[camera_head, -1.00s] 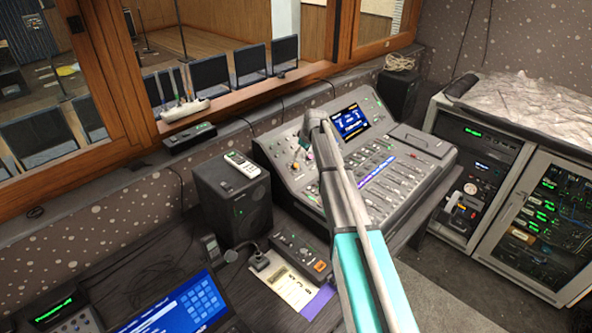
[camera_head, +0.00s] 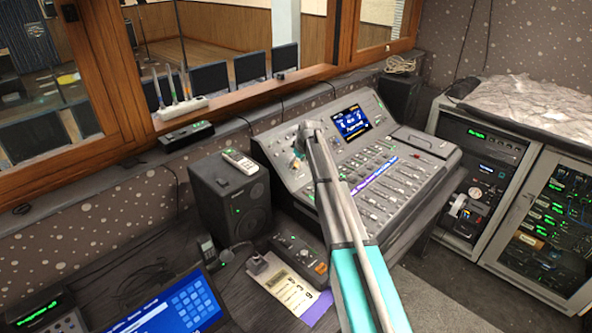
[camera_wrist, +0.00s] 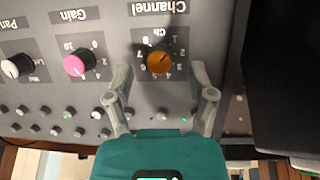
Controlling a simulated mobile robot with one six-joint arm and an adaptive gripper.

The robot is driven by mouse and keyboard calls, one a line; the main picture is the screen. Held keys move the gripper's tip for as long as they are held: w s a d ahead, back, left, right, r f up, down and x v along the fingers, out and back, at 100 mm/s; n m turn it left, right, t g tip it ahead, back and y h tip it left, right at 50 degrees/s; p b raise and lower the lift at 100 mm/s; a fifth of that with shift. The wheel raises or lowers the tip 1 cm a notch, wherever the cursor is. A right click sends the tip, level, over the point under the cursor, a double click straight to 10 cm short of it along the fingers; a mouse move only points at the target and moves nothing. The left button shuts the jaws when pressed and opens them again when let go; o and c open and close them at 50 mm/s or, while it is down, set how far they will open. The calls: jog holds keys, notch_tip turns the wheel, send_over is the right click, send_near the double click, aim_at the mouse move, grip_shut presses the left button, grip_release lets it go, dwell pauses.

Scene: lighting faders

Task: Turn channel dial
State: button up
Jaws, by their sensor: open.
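The channel dial (camera_wrist: 160,62) is an orange-brown knob with a pale pointer line, under the label "Channel" and ringed by numbers that appear upside down in the wrist view. My gripper (camera_wrist: 160,73) is open, with one finger to each side of the dial and visible gaps between. I cannot tell whether the fingertips reach down to the panel. In the head view my arm reaches over the mixing console (camera_head: 400,200), with its end at the console's upper left panel. The dial is not clear there.
A pink gain knob (camera_wrist: 79,64) and a white pan knob (camera_wrist: 17,66) stand left of the dial in the wrist view. Small knobs and buttons line the panel below. The console's screen (camera_head: 352,122) and a black speaker (camera_head: 230,205) flank my arm.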

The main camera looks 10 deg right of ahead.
jog(key=shift+b+x, duration=0.65)
jog(key=shift+x, duration=0.35)
jog(key=shift+c, duration=0.3)
grip_shut()
